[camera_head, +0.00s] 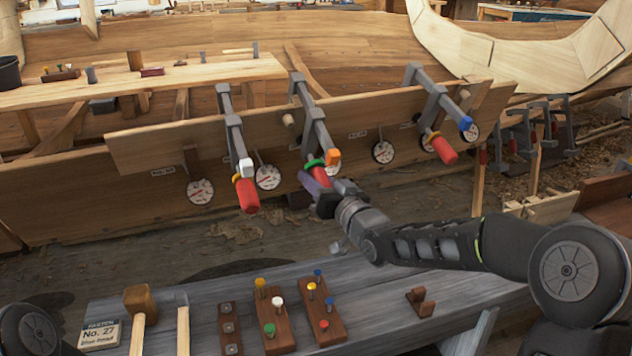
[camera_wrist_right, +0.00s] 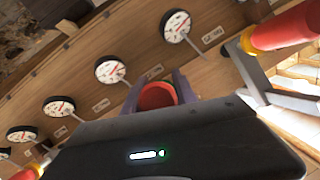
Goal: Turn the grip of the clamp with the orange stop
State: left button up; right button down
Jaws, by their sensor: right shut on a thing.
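The clamp with the orange stop (camera_head: 333,157) is the middle one of three grey clamps on the hull plank. A green collar (camera_head: 314,163) sits just above its red grip (camera_head: 321,175). My right gripper (camera_head: 318,188) is at this red grip, with a finger on either side, shut on it. In the right wrist view the round end of the red grip (camera_wrist_right: 157,96) shows between the two dark fingers. The gripper body hides the rest of the grip there. My left gripper is out of view.
A clamp with a white stop (camera_head: 246,168) hangs to the left, and one with a blue stop (camera_head: 466,123) to the right. Round dials (camera_head: 268,177) line the plank. The grey bench (camera_head: 400,300) below holds a mallet (camera_head: 140,305) and peg blocks (camera_head: 320,310).

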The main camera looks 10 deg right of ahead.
jog(key=c, duration=1)
grip_release()
jog(key=shift+o, duration=0.2)
jog(key=shift+s, duration=0.1)
jog(key=v, duration=0.7)
jog(key=shift+s, duration=0.3)
jog(key=shift+d, duration=0.1)
